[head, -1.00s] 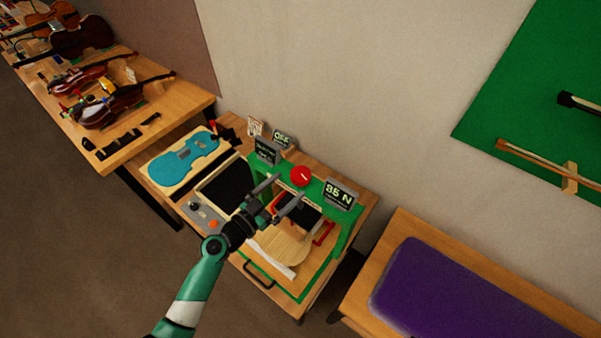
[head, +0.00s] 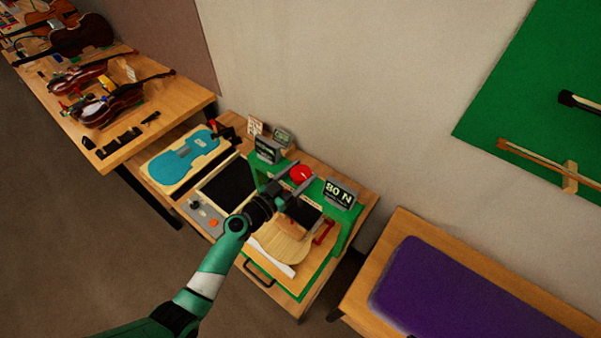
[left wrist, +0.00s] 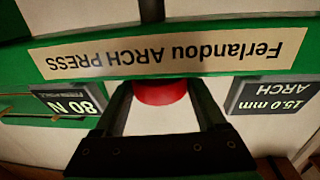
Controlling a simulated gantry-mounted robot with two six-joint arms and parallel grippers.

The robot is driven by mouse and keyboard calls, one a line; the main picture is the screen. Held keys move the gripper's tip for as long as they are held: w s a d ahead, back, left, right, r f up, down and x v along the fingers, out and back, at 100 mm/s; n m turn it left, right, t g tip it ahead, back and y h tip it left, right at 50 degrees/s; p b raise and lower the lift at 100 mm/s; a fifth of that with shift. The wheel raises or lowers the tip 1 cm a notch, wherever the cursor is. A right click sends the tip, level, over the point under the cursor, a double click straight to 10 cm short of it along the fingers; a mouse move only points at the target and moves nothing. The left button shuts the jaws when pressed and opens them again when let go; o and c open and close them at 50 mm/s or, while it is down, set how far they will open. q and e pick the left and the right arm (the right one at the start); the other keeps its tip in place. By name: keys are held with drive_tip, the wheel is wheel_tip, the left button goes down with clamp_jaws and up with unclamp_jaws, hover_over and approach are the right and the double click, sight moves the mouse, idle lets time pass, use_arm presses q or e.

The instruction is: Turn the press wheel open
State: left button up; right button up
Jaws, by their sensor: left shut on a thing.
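The press wheel is a round red knob (head: 301,173) on the green arch press (head: 342,243). It also shows in the left wrist view (left wrist: 160,94), below the "Ferlandou ARCH PRESS" label (left wrist: 160,53). My left gripper (head: 294,180) is shut on the wheel, one finger on each side. The fingers hide part of it. A display (head: 340,192) to the right of the wheel reads 80 N. In the left wrist view a second display (left wrist: 256,97) reads 15.0 mm ARCH. My right gripper is not in view.
A pale wooden plate (head: 283,245) lies at the press, beside a red clamp-like part (head: 325,232). A blue violin-shaped form (head: 186,155) lies to the left. A purple-topped bench (head: 450,290) stands at the right. Violins lie on the far-left table (head: 160,125).

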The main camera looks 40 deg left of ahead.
use_arm(q)
drive_tip(key=shift+c, duration=1.4)
drive_tip(key=shift+y, duration=0.3)
